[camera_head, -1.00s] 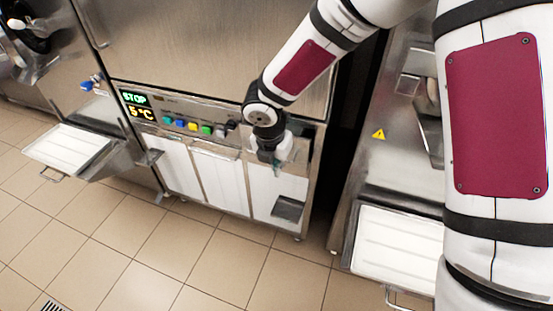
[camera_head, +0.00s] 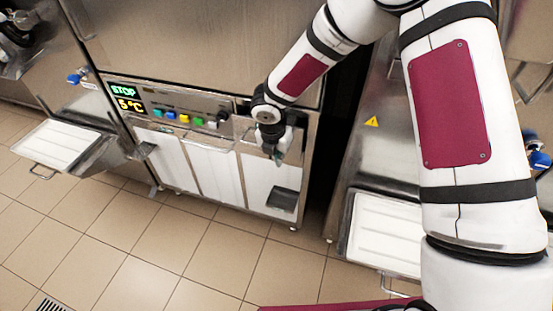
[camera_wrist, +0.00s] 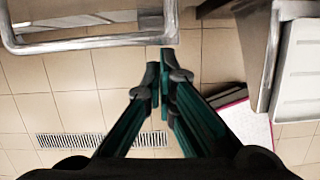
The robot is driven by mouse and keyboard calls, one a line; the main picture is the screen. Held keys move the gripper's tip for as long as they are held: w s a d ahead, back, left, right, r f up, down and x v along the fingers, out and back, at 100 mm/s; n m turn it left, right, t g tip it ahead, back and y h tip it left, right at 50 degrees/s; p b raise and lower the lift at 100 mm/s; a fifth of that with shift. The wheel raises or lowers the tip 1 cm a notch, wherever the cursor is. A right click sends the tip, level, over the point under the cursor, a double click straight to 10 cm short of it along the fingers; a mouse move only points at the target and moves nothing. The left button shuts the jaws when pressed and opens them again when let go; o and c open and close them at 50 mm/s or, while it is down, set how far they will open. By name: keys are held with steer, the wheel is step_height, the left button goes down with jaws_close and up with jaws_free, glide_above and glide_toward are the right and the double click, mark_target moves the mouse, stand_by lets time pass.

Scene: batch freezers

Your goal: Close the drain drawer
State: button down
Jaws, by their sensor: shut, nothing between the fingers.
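The drain drawer seems to be the small grey metal tray (camera_head: 282,199) low at the right end of the middle freezer's white front in the head view; how far it is out is hard to tell. My gripper (camera_head: 278,160) is above it in that view, pointing down, shut and empty. In the wrist view my gripper (camera_wrist: 162,82) has its teal fingers together over the floor. A metal rim with a rounded corner (camera_wrist: 90,43) lies just beyond the fingertips, perhaps the drawer's; I cannot tell whether they touch.
The middle freezer has a control panel (camera_head: 172,110) with coloured buttons. White trays with handles jut out on the left (camera_head: 55,146) and right (camera_head: 385,232); the right one also shows in the wrist view (camera_wrist: 300,75). Tiled floor in front is clear, with a flush grate (camera_wrist: 90,141).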

steer(key=w, duration=0.1)
steer(key=w+d+b, duration=0.1)
steer(key=w, duration=0.3)
steer(key=shift+d, duration=0.4)
steer(key=shift+w, duration=0.1)
